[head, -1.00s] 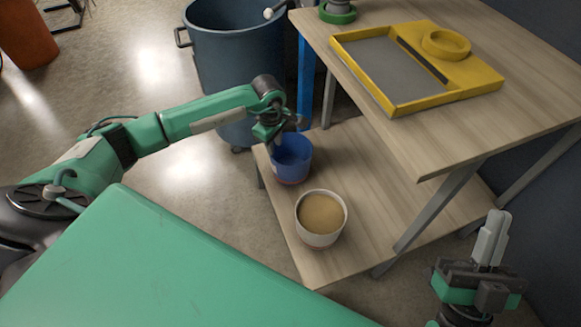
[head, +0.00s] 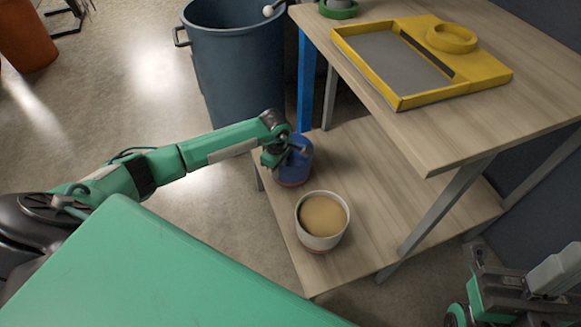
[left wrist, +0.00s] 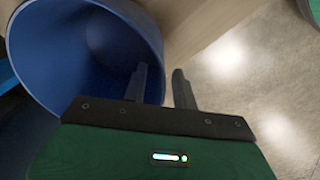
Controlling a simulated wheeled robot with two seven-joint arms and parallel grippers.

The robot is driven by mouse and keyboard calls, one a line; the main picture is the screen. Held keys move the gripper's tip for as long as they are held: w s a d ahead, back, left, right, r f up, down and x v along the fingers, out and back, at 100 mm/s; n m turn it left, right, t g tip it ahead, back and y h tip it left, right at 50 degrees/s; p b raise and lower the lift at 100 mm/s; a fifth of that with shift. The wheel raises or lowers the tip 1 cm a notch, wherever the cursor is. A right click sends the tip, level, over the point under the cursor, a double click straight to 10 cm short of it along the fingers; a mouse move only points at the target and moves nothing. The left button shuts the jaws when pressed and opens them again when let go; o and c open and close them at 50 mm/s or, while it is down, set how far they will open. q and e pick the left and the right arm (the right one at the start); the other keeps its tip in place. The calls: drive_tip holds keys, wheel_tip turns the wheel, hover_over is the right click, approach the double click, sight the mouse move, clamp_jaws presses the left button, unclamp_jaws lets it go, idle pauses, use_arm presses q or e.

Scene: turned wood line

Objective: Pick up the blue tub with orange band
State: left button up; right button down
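The blue tub (head: 294,173) stands on the low wooden shelf, near its back left corner. A reddish-orange band shows at its base in the head view. My left gripper (head: 297,148) is over its rim and hides part of it. In the left wrist view the tub (left wrist: 70,50) opens towards the camera and looks empty. There my left gripper (left wrist: 160,88) has its fingers apart, one inside the tub and one outside, with the wall between them. My right gripper (head: 552,278) is at the lower right, away from the tub; its finger gap is unclear.
A white tub (head: 322,240) with tan contents stands in front of the blue tub on the low shelf (head: 375,190). The higher tabletop (head: 440,140) carries a yellow tray (head: 400,104). A large blue-grey bin (head: 238,70) stands behind on the floor.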

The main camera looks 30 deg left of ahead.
use_arm(q)
drive_tip(key=shift+f, duration=0.2)
drive_tip(key=shift+c, duration=0.2)
clamp_jaws()
drive_tip(key=shift+r, duration=0.1)
